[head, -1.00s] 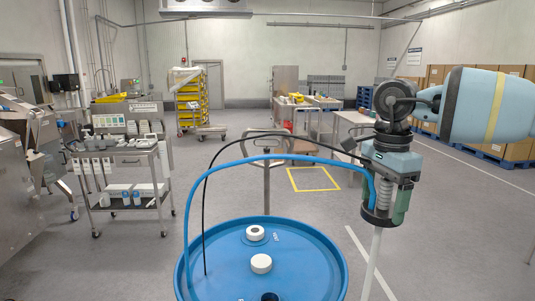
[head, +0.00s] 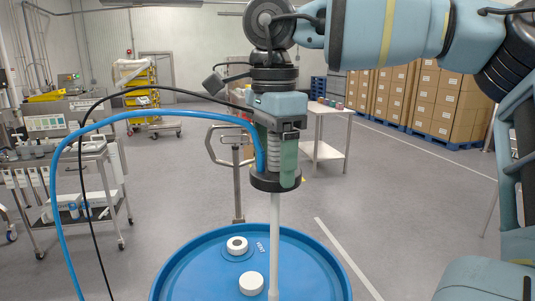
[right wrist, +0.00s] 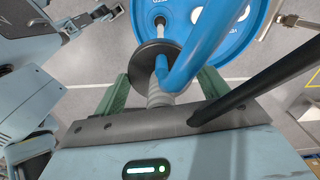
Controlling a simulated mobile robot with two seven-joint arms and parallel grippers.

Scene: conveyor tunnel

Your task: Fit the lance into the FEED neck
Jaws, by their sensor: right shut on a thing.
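The lance is a white tube (head: 275,235) hanging near upright below a dark round collar (head: 275,181). My right gripper (head: 276,150) is shut on the ribbed grey grip above that collar; its green fingers also show in the right wrist view (right wrist: 162,92). The blue drum (head: 335,270) stands below, cut off by the bottom edge. The tube crosses the drum top in the picture, and its lower end reaches the bottom edge. Part of what looks like my left gripper (right wrist: 106,13) shows.
A white-topped VENT neck (head: 237,245) and a white cap (head: 251,283) stand on the drum lid. A blue hose (head: 115,118) and a black cable (head: 92,240) arch left from the lance head. A cart (head: 85,170) and a table (head: 325,130) stand farther back.

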